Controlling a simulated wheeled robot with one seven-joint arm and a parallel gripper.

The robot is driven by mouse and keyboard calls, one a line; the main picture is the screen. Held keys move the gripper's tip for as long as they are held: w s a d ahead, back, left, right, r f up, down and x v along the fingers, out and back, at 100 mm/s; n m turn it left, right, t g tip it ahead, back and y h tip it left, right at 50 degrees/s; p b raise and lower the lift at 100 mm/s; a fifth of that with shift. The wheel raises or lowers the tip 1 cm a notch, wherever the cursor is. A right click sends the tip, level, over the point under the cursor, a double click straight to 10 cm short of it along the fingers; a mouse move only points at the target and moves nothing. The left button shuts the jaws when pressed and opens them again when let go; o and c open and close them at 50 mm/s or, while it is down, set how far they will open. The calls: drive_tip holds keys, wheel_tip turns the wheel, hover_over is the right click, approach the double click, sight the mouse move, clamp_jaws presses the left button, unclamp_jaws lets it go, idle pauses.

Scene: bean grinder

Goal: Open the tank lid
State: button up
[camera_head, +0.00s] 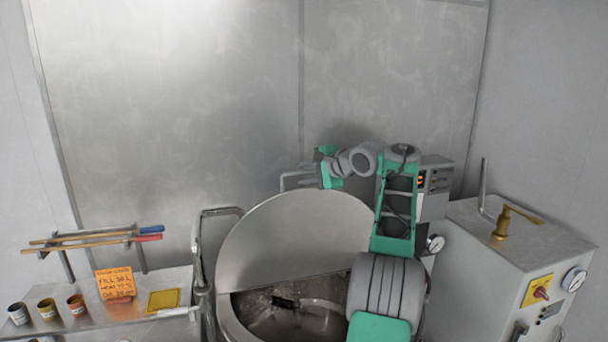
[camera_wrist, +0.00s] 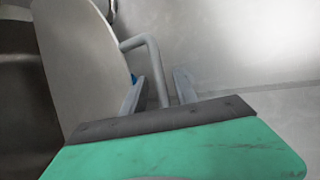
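The tank lid (camera_head: 295,235) is a grey metal disc section standing raised and tilted up over the tank (camera_head: 228,318). The tank mouth below it is open, with dark metal parts inside. The lid's handle (camera_head: 292,176) is a bent bar at its upper far side; the handle also shows in the wrist view (camera_wrist: 151,52), beside the lid (camera_wrist: 82,55). My gripper (camera_head: 328,168) is behind the lid's upper edge, partly hidden by it. In the wrist view my gripper (camera_wrist: 158,92) has its fingers apart, with the handle bar between them and visible gaps beside it.
A bent pipe (camera_head: 203,240) stands left of the tank. A shelf (camera_head: 95,322) at left holds small cups, an orange note (camera_head: 114,283) and a rack of rods. A grey machine box (camera_head: 515,255) with a brass valve and gauge stands at right. Metal walls close the back.

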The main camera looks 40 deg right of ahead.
drive_tip(key=v, duration=0.7)
drive_tip(key=shift+s, duration=0.4)
drive_tip(key=shift+r, duration=0.1)
